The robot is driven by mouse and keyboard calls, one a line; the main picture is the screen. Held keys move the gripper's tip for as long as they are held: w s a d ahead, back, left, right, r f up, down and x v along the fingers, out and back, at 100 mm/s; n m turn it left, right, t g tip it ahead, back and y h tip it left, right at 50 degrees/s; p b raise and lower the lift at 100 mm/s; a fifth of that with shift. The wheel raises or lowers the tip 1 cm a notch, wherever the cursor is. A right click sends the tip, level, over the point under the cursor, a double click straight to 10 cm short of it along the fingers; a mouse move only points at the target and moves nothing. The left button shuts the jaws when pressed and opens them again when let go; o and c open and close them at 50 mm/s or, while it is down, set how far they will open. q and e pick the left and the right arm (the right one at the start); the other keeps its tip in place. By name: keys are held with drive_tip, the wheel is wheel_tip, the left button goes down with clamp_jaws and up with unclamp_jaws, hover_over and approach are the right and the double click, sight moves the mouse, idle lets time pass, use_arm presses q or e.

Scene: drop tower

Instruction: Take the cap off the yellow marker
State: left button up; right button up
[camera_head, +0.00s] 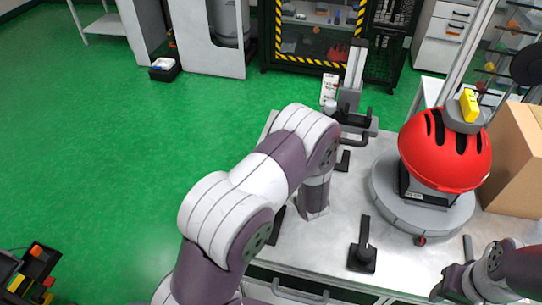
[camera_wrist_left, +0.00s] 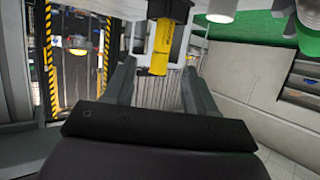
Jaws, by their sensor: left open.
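In the left wrist view a yellow piece with a black upper part (camera_wrist_left: 160,50) lies just beyond and between my left fingertips. It looks like the yellow marker, set in a pale holder (camera_wrist_left: 138,42); I cannot make out where the cap ends. My left gripper (camera_wrist_left: 157,72) is open, with a gap between its fingers and nothing gripped. In the head view my left arm comes in over the bench, and I cannot make out the marker there. My right gripper (camera_head: 452,276) is low at the right edge, and its jaw state is unclear.
A red helmet (camera_head: 440,155) sits on a round grey stand on the metal bench (camera_head: 400,260), with a yellow block (camera_head: 469,105) on top. A cardboard box (camera_head: 515,160) stands to its right.

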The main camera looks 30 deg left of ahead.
use_arm(q)
drive_tip(key=x, duration=1)
drive_tip(key=shift+a+f, duration=0.35)
clamp_jaws()
